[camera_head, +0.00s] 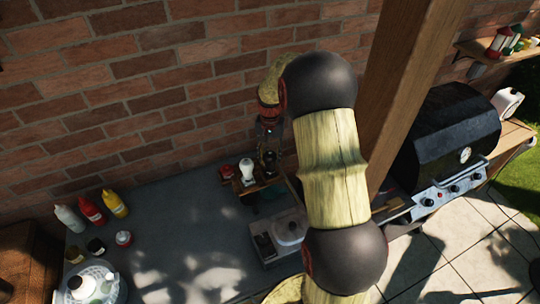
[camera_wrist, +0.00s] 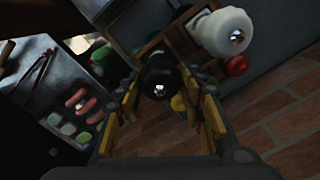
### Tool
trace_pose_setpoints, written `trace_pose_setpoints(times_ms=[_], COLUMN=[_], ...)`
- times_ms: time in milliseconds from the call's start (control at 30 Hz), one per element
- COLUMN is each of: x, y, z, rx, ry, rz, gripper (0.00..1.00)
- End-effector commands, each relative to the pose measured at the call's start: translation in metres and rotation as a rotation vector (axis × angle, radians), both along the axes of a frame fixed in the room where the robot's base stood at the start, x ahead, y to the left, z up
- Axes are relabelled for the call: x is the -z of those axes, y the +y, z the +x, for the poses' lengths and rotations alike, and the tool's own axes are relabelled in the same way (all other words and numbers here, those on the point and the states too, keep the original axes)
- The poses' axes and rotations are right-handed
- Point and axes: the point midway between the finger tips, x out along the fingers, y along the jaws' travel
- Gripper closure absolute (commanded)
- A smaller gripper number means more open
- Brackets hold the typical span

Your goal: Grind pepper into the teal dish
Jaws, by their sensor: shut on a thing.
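My gripper (camera_head: 269,140) is at the wooden rack beside the brick wall, pointing down. In the wrist view my gripper (camera_wrist: 168,100) has its yellow-edged fingers on both sides of a black pepper mill (camera_wrist: 158,76) with a shiny metal knob, and is shut on it. In the head view the dark mill (camera_head: 268,158) is below the fingers; I cannot tell whether it still touches the rack. A dark teal shape, probably the teal dish (camera_head: 268,202), lies in shadow in front of the rack, partly hidden by my arm.
A white mill (camera_head: 247,168) and a small red item (camera_head: 227,173) stand close left of the black mill on the rack (camera_head: 243,187). A grey box with a white lidded pot (camera_head: 290,230) stands in front. Bottles (camera_head: 91,209) stand left. The middle counter is clear.

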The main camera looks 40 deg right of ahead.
Motion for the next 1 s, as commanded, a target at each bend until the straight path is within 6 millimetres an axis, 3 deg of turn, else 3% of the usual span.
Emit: trace_pose_setpoints(times_ms=[333,867,900,1000], x=[0.0001,0.0000,0.0001,0.0001], y=[0.0000,-0.0001,-0.0001,-0.0001], z=[-0.0003,-0.0002,-0.0002,-0.0002], rx=[-0.129,-0.147,-0.147,-0.147], ry=[0.001,0.001,0.001,0.001], rz=[0.001,0.001,0.001,0.001], gripper=[0.86,0.86,0.58,0.53])
